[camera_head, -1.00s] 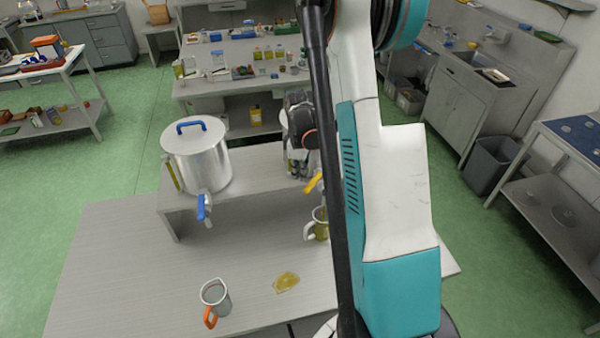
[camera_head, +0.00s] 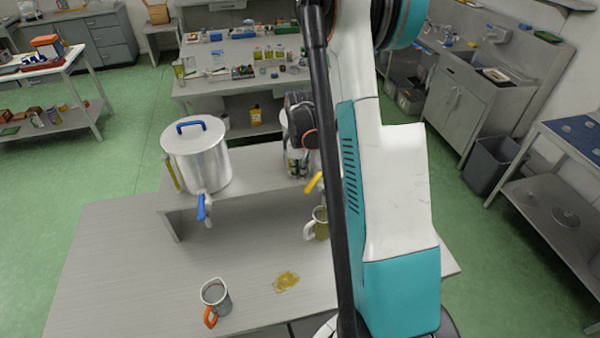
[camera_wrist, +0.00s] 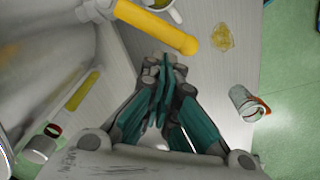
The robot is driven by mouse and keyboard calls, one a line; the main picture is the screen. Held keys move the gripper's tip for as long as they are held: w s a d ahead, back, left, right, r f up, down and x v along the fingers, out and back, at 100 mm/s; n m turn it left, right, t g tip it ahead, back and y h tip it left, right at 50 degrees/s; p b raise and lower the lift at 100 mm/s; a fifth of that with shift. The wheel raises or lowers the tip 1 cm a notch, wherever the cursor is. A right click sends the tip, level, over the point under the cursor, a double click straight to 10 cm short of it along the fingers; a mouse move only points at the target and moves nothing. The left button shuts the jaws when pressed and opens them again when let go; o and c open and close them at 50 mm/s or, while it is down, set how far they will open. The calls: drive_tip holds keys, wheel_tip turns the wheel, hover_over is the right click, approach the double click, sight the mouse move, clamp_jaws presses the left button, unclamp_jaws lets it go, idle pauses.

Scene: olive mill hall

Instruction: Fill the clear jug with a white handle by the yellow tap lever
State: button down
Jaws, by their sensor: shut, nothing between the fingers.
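The clear jug (camera_head: 320,229) with a white handle stands upright under the right-hand tap, partly hidden by my arm in the head view. Yellow-green liquid shows in it. Its white handle (camera_wrist: 175,14) shows at the top of the wrist view. The yellow tap lever (camera_head: 313,182) sits above the jug and looks large in the wrist view (camera_wrist: 160,26). My gripper (camera_wrist: 168,62) is shut and empty, close beside the lever; whether they touch I cannot tell. The tap's outlet and any stream are hidden.
A yellow puddle (camera_head: 286,282) lies on the table. A jug with an orange handle (camera_head: 217,299) stands at the front left. A steel pot (camera_head: 200,160) with a blue tap lever (camera_head: 201,207) stands on the raised shelf (camera_head: 245,186). The table's left part is clear.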

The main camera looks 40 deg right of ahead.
sight(315, 180)
drive_tip(key=shift+f, duration=0.15)
wheel_tip(315, 180, down, 3)
drive_tip(key=b, duration=0.4)
drive_tip(key=shift+f, duration=0.1)
drive_tip(key=shift+s, duration=0.1)
drive_tip(key=shift+s+d, duration=0.15)
drive_tip(key=shift+s, duration=0.3)
idle(6.6)
